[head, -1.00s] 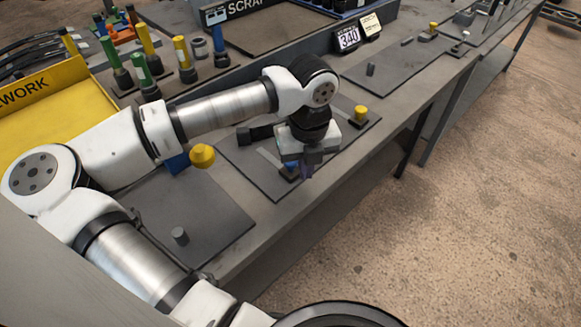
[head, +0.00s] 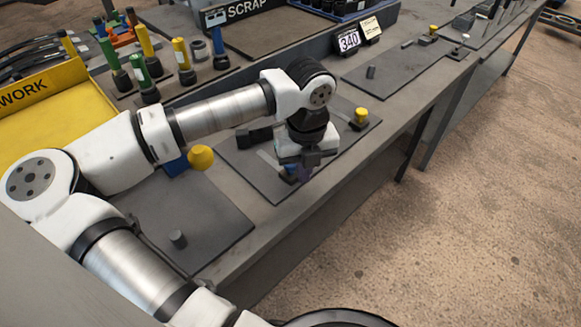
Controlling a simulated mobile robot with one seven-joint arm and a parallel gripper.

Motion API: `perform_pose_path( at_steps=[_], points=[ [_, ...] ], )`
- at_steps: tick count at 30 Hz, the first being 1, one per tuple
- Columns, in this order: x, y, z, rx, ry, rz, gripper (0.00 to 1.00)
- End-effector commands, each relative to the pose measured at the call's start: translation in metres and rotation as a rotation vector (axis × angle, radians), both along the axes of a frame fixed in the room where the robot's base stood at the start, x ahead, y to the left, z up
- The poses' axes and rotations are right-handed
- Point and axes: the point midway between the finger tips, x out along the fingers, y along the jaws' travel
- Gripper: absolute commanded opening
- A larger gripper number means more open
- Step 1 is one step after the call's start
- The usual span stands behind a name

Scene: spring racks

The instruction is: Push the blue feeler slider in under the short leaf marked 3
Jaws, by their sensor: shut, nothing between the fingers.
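My gripper (head: 304,172) points down over the dark plate (head: 262,187) in the middle of the bench, with its fingers shut and empty. A small blue piece (head: 287,176), which looks like the feeler slider, sits on the plate just left of the fingertips. My gripper partly hides it, and I cannot tell whether they touch. A pale strip (head: 267,157) lies on the plate left of my gripper and may be a leaf. No mark 3 is readable, and the gripper covers the area behind the blue piece.
A yellow knob (head: 361,115) stands on the plate's far right end. Another yellow knob (head: 201,157) with a blue block (head: 174,166) is to the left. A near plate (head: 205,235) bears a grey peg (head: 178,239). Coloured tubes stand behind. The bench's front edge is close by.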

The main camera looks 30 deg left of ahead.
Motion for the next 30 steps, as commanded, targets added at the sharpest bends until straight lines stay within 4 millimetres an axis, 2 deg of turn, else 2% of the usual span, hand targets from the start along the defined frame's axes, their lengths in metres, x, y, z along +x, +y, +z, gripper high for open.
perform_pose_path(
  at_steps=[30],
  points=[
    [0.010, 0.027, 0.000, 0.003, -0.002, 0.002, 0.00]
  ],
)
